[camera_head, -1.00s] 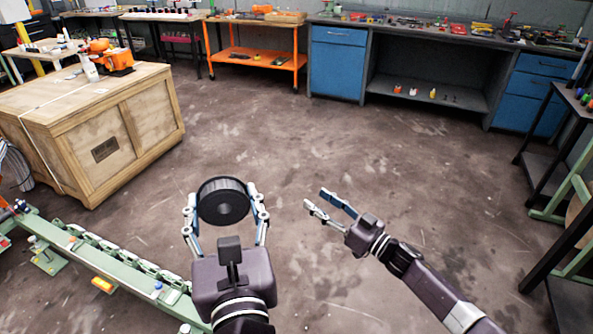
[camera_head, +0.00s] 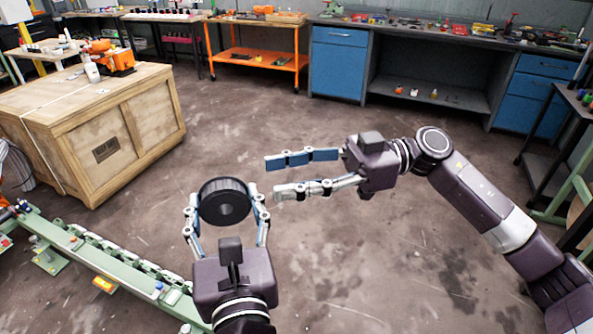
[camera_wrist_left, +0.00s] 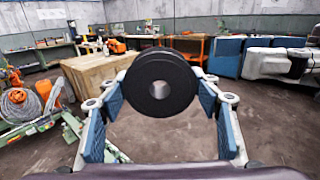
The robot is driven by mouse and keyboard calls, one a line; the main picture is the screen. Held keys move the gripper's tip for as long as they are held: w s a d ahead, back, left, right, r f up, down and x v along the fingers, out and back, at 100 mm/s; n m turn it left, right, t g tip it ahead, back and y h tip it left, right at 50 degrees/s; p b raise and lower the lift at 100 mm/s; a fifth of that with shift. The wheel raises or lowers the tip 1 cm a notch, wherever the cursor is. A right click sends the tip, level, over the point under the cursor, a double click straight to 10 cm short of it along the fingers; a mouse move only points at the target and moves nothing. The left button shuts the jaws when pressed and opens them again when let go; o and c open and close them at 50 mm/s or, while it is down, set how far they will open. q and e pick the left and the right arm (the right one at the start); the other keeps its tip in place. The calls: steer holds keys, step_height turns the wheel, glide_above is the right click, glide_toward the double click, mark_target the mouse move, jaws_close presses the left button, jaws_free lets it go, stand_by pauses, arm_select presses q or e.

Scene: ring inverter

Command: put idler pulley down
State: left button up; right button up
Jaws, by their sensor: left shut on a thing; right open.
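The idler pulley is a black ribbed wheel (camera_head: 224,203) with a bore in its middle. My left gripper (camera_head: 226,212) is shut on it, one finger on each side, and holds it up above the floor. In the left wrist view the pulley (camera_wrist_left: 159,83) sits between the blue-padded fingers, its round face toward the camera. My right gripper (camera_head: 270,178) is open and empty, just right of the pulley, its fingers pointing left. A small gap shows between its fingertips and the left gripper in the head view. The right fingers also show at the right of the left wrist view (camera_wrist_left: 235,58).
A wooden crate (camera_head: 150,115) with an orange object (camera_head: 120,61) on top stands at the left. A green conveyor-like rail (camera_head: 75,250) runs along the lower left. An orange cart (camera_head: 262,60) and a blue-drawered workbench (camera_head: 338,65) line the back. The middle floor is clear.

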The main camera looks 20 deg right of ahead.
mark_target(228, 183)
arm_select(q)
steer(key=shift+r, duration=0.1)
arm_select(e)
steer(key=a, duration=1)
steer(key=shift+w+a, duration=0.1)
steer(key=shift+a, duration=0.15)
steer(key=shift+c, duration=0.3)
steer(key=shift+d, duration=0.1)
jaws_close()
arm_select(q)
steer(key=o, duration=1.4)
steer(key=shift+c, duration=0.2)
arm_select(e)
steer(key=shift+r, duration=0.15)
arm_select(q)
steer(key=shift+a, duration=0.1)
